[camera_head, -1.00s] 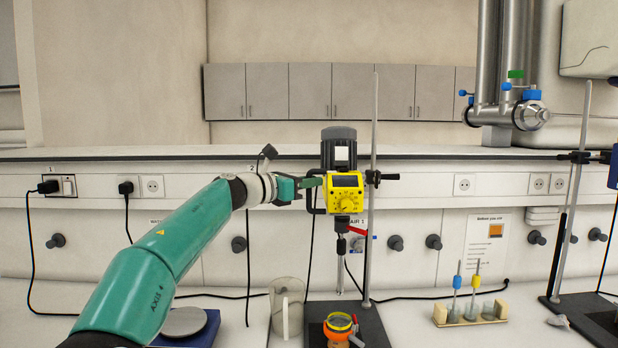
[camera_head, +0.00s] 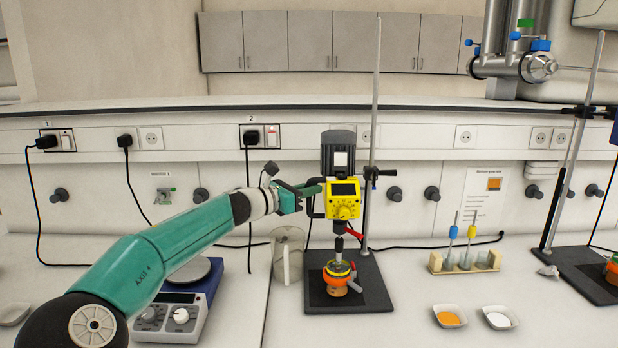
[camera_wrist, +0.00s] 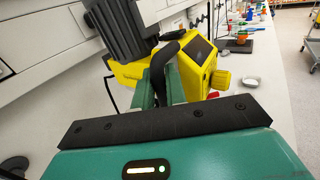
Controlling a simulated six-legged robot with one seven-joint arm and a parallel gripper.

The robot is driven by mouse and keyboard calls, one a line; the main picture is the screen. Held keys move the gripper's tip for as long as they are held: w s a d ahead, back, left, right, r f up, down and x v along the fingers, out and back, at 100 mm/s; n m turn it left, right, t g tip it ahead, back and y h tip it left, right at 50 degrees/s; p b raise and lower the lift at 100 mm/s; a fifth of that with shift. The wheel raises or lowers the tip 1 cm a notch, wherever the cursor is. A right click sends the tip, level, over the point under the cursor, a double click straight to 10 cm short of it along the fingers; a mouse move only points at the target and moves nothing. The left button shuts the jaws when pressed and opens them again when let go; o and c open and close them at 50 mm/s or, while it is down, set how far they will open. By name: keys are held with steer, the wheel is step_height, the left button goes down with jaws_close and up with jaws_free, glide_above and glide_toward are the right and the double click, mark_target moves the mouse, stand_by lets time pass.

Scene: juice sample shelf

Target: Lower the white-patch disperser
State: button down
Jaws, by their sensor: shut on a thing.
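The white-patch disperser (camera_head: 342,205) has a dark motor with a white patch, a yellow control box with a dial, and a shaft pointing down. It hangs upright beside the stand rod (camera_head: 373,110). Its shaft tip reaches the orange vessel with a yellow rim (camera_head: 337,281); how deep it sits is hidden. My gripper (camera_head: 312,190) is at the disperser's left side, shut on its black handle. In the wrist view the green fingers (camera_wrist: 162,88) are around the curved handle (camera_wrist: 166,56), next to the yellow box (camera_wrist: 197,72).
A dark base plate (camera_head: 372,297) carries the rod and vessel. A glass beaker (camera_head: 290,250) stands left of it, a hotplate (camera_head: 178,308) further left. On the right are a wooden vial rack (camera_head: 486,262), two small dishes (camera_head: 449,316) and another stand (camera_head: 575,270).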

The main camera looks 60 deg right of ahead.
steer(key=shift+f, duration=0.65)
steer(key=c, duration=1.5)
jaws_free()
steer(key=v, duration=1.3)
steer(key=shift+w+a, duration=0.15)
steer(key=shift+a, duration=0.2)
